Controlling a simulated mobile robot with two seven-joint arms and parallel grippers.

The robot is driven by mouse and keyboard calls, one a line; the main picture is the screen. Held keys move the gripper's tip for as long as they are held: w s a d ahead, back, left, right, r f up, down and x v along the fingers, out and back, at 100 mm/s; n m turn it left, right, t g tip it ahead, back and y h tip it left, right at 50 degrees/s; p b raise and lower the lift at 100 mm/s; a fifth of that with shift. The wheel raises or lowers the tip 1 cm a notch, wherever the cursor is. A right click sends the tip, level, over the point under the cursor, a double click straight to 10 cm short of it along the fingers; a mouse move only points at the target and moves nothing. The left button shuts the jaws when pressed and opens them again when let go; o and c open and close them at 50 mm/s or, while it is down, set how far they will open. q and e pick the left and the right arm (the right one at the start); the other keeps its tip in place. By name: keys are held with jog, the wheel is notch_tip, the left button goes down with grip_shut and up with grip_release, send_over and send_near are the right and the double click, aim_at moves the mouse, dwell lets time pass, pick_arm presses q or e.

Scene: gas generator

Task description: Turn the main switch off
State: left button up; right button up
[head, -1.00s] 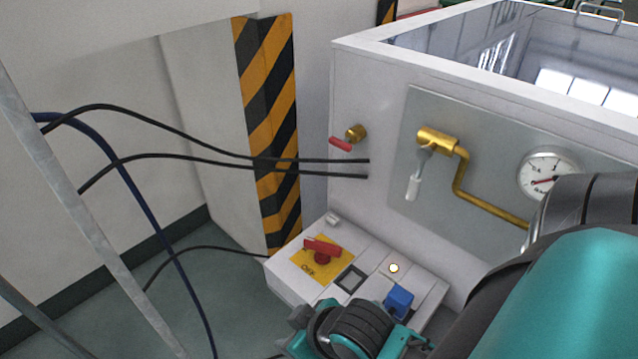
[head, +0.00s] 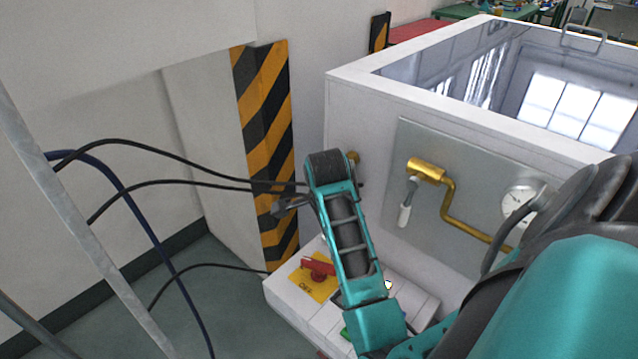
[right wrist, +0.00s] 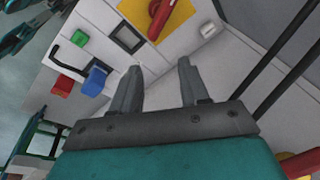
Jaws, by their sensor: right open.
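The main switch is a red rotary handle (head: 318,267) on a yellow plate (head: 299,281), on the low white control panel at the front of the generator. The handle lies slantwise across the plate. It also shows at the top of the right wrist view (right wrist: 160,16), partly cut off by the frame edge. My right gripper (right wrist: 157,68) is open and empty, its two fingers apart and pointing toward the panel beside the yellow plate. In the head view, my right arm rises over the panel, with dark gripper parts left of its upper end. My left gripper is not in view.
A blue button (right wrist: 95,80), a red button (right wrist: 63,85) and a green button (right wrist: 80,38) sit along the panel. Above it are a brass valve (head: 425,170), a pipe and a gauge (head: 518,203). Black cables (head: 200,182) cross toward the generator from the left.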

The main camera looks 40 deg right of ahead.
aim_at(319, 263)
jog(key=w+f+m, duration=0.1)
jog(key=f+m, duration=0.1)
jog(key=f, duration=0.1)
jog(key=w+f+m+y, duration=0.1)
jog(key=f+m, duration=0.2)
jog(key=f, duration=0.1)
jog(key=w+f+m+y, duration=0.1)
jog(key=f+m, duration=0.1)
jog(key=f, duration=0.2)
jog(key=shift+w+a+f+m+g, duration=0.1)
jog(key=shift+w+a+m+g, duration=0.05)
jog(key=shift+w+m+g, duration=0.2)
jog(key=shift+c, duration=0.3)
grip_shut()
dwell(0.3)
